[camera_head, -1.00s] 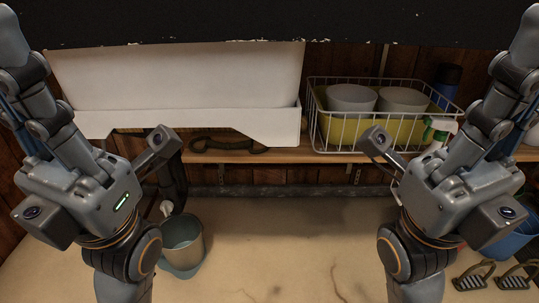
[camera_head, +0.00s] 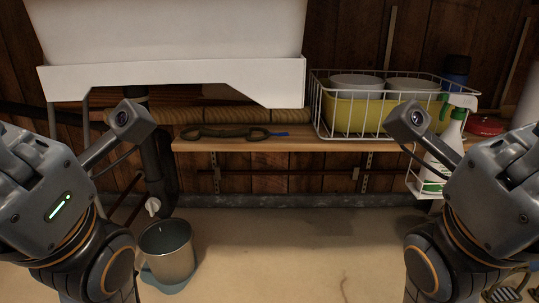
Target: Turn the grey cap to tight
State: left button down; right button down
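A small pale grey-white cap-like piece (camera_head: 152,206) sticks out low on the dark drain pipe (camera_head: 158,165) under the white sink. It is the likeliest grey cap; its tightness cannot be told. A grey metal bucket (camera_head: 168,250) stands on the floor just below it, with a bluish wet-looking patch around its base. My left arm comes in from the left and my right arm from the right. Both run out of the bottom of the picture, and neither gripper's fingers show.
The white sink (camera_head: 170,75) hangs above the pipe. A wooden shelf (camera_head: 290,146) holds a dark looped tool (camera_head: 225,132) and a white wire basket (camera_head: 372,112) with tubs. A spray bottle (camera_head: 446,150) hangs at the right. The middle floor is clear.

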aim_at(153, 204)
jog(key=u, duration=0.85)
